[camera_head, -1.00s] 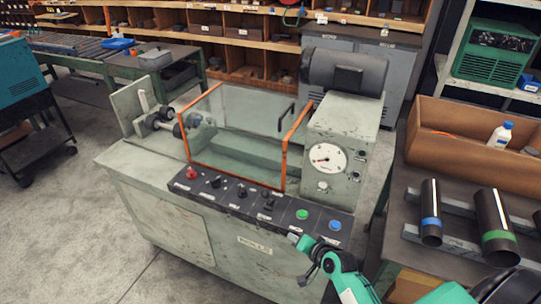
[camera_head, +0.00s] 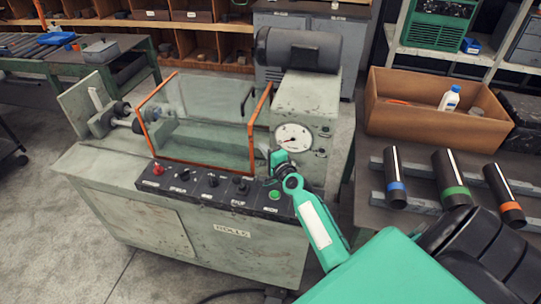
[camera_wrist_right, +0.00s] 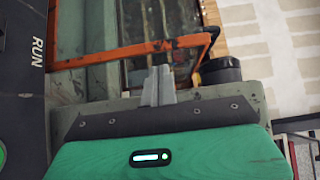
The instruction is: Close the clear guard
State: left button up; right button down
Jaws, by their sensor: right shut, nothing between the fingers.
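The clear guard (camera_head: 205,110) has an orange frame and sits over the middle of the grey-green machine (camera_head: 120,185). A dark handle (camera_head: 246,101) shows behind its clear panel. I cannot tell how far the guard is open. My right gripper (camera_head: 277,157) is at the guard's lower right corner, in front of the dial gauge (camera_head: 293,138). In the right wrist view its fingers (camera_wrist_right: 158,85) are shut and empty, pointing toward the guard's orange frame (camera_wrist_right: 130,51). I cannot tell whether they touch it. My left gripper is not in view.
A control panel (camera_head: 215,190) with knobs and buttons runs along the machine's front. A dark motor (camera_head: 298,48) sits behind the gauge housing. To the right, a bench holds several dark pipes (camera_head: 452,175) and a brown box (camera_head: 420,122).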

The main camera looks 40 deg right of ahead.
aim_at(231, 137)
jog(key=shift+w+d, duration=0.15)
jog(key=shift+w, duration=1.3)
jog(key=w+a, duration=0.6)
jog(key=w, duration=0.1)
jog(key=shift+w+a, duration=0.2)
jog(key=shift+a, duration=0.05)
jog(key=shift+s, duration=0.1)
